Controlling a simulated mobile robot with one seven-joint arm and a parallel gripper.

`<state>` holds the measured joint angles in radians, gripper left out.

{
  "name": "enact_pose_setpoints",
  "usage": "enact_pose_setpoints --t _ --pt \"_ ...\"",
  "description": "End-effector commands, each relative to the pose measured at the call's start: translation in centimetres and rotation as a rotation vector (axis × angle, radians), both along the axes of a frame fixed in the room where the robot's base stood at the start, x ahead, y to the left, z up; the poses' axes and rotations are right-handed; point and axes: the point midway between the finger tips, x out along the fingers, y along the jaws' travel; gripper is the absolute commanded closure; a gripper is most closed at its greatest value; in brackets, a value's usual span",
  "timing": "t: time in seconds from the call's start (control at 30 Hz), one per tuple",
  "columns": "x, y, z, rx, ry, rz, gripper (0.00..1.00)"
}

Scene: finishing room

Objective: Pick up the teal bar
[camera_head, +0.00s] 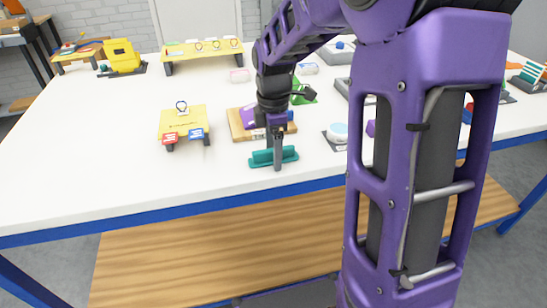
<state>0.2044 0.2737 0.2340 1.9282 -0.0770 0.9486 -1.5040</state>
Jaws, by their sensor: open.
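The teal bar (259,158) lies on the white table near its front edge, on a slightly wider teal base. My gripper (277,165) points down over it, with its fingers at the bar and hiding part of its middle. The jaws are open; the near finger shows in front of the bar. Whether the fingers touch the bar cannot be told from this view.
A wooden board (238,125) with a purple piece lies just behind the bar. A yellow stand (183,120) with red and blue tags is to the left. A pale rounded object (338,131) is to the right. The table's (90,165) front left is clear.

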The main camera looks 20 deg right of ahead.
Motion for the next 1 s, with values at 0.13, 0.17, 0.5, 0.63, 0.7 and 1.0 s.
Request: enact_pose_setpoints --t 0.13,0.17,0.5,0.63,0.7,1.0 --pt "0.0 0.0 0.1 0.000 -0.001 0.000 0.24" --pt "0.0 0.0 0.1 0.000 -0.001 0.000 0.30" --pt "0.0 0.0 0.1 0.000 -0.001 0.000 0.91" --pt "0.0 0.0 0.1 0.000 -0.001 0.001 1.00" --pt "0.0 0.0 0.1 0.000 -0.001 0.001 1.00" --pt "0.1 0.0 1.6 -0.001 -0.005 0.000 1.00"
